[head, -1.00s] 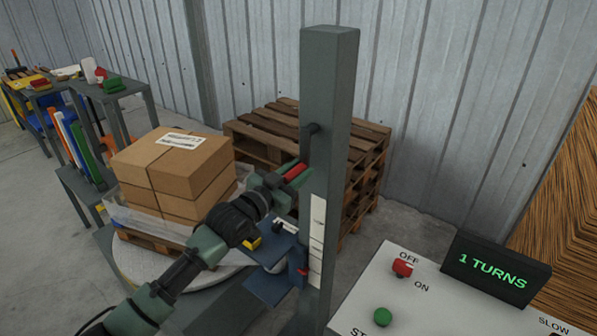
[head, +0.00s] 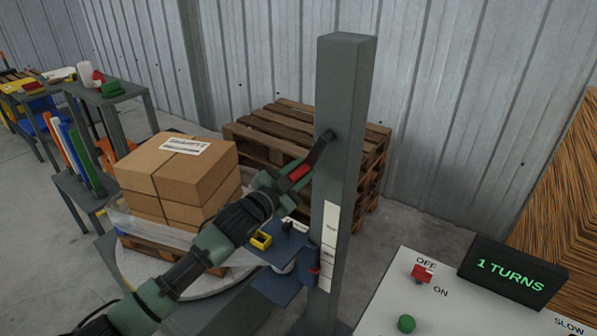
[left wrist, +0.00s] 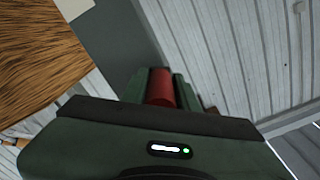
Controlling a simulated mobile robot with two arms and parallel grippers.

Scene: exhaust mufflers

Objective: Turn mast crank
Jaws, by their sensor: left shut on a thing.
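The grey mast (head: 345,150) stands upright in the middle of the head view. A dark crank arm (head: 321,147) comes from a pivot on its left face and slants down and left to a red handle (head: 299,172). My left gripper (head: 292,177) is shut on the red handle, beside the mast. In the left wrist view the red handle (left wrist: 160,88) sits between the two green fingers (left wrist: 160,85). The blue carriage (head: 285,255) is on the mast below the crank. My right gripper is not in view.
Stacked cartons (head: 182,170) stand on a round turntable (head: 195,285) at left. A wooden pallet stack (head: 270,140) is behind the mast. A control panel (head: 400,285) with a red switch, a green button and a "1 TURNS" display (head: 512,277) is at right.

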